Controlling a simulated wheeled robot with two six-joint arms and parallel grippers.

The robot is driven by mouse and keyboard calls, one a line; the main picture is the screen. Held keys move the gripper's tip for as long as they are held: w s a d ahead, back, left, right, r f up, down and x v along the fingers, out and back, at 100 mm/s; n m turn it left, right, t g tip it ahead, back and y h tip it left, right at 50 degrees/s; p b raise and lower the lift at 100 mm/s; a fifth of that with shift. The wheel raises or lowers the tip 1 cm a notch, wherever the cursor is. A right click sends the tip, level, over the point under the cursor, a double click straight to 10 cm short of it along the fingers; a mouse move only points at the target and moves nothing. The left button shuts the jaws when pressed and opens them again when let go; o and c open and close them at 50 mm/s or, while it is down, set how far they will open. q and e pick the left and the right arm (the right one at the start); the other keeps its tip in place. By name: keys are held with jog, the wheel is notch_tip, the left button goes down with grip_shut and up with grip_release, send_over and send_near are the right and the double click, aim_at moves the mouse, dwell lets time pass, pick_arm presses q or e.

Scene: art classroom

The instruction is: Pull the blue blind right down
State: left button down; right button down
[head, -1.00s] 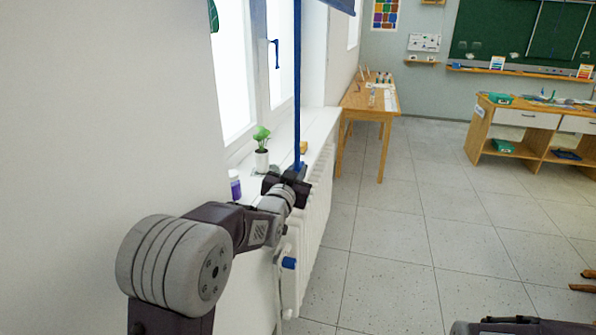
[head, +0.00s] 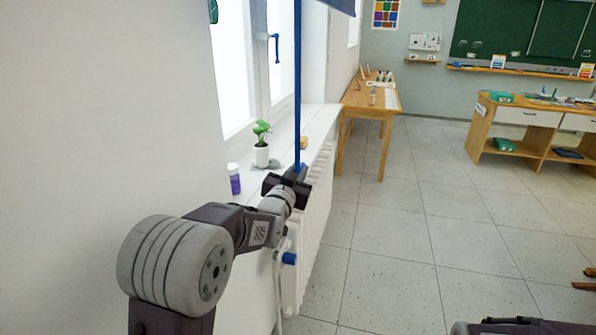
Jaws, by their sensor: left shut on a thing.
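The blue blind (head: 343,5) shows only as a lower corner at the top edge of the head view, by the window. A long blue pull strap (head: 297,90) hangs straight down from above, in front of the window recess. My left gripper (head: 297,175) is shut on the lower end of the strap, just in front of the window sill. The rest of the blind is out of view above. My right gripper is not in view; only a dark part of my body shows at the bottom right.
On the sill (head: 318,125) stand a potted plant (head: 262,150), a purple bottle (head: 234,180) and a small tan block (head: 304,142). A white radiator (head: 318,205) with a blue valve knob (head: 289,258) is below. A wooden table (head: 356,105) stands beyond.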

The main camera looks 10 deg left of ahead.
pick_arm(q)
notch_tip(320, 180, down, 11)
jog(key=b, duration=0.8)
jog(key=c, duration=1.4)
grip_release()
jog(key=shift+d, duration=0.15)
jog(key=shift+s, duration=0.15)
jog(key=s, duration=0.9)
jog(key=shift+a, duration=0.2)
jog(key=shift+w, duration=0.1)
